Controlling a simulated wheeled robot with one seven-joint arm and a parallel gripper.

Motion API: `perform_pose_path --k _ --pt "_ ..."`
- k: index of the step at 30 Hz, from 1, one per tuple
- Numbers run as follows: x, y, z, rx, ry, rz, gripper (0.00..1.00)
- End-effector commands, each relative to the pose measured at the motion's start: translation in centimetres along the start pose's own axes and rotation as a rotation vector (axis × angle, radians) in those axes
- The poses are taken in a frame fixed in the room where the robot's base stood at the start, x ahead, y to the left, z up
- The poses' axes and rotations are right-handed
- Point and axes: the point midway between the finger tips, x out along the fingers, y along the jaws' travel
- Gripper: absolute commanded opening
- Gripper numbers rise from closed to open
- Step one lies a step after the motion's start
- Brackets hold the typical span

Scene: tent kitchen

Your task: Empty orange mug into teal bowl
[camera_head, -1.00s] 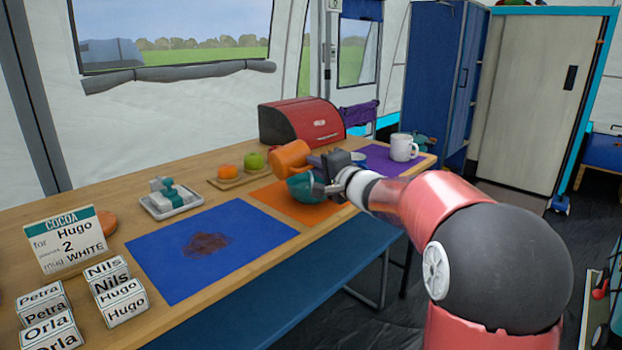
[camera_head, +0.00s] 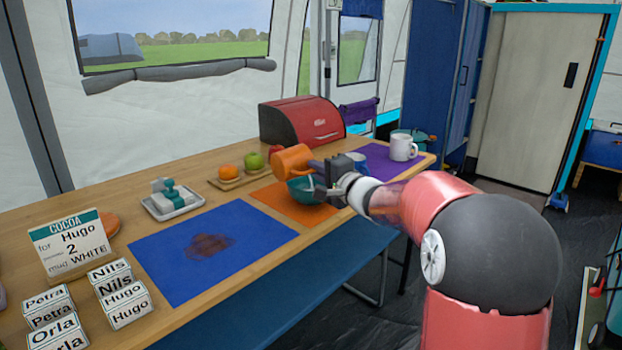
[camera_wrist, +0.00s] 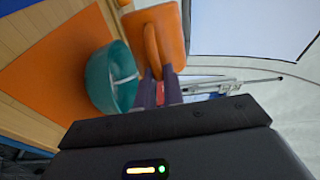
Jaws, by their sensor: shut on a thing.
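The orange mug (camera_head: 292,164) is tilted onto its side in the head view, above and close to the teal bowl (camera_head: 303,190). My gripper (camera_head: 326,174) is shut on the mug; the wrist view shows the purple fingers at the handle of the orange mug (camera_wrist: 168,32). The teal bowl (camera_wrist: 100,82) stands on the orange mat (camera_head: 268,199), with a pale streak inside it in the wrist view. I cannot tell whether this is liquid or a utensil. The inside of the mug is hidden.
A red bread box (camera_head: 300,122) stands behind the bowl. A white mug (camera_head: 403,147) sits on the purple mat (camera_head: 375,160) to the right. A board with fruit (camera_head: 235,181), a white tray (camera_head: 172,205) and a stained blue mat (camera_head: 190,270) lie left.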

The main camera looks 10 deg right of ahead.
Motion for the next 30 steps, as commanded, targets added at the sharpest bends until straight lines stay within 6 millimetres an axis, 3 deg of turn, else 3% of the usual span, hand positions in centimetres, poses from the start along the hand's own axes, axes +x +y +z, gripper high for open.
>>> perform_pose_path --k 30 --pt "0.01 0.28 -0.53 0.141 -0.001 -0.004 0.00"
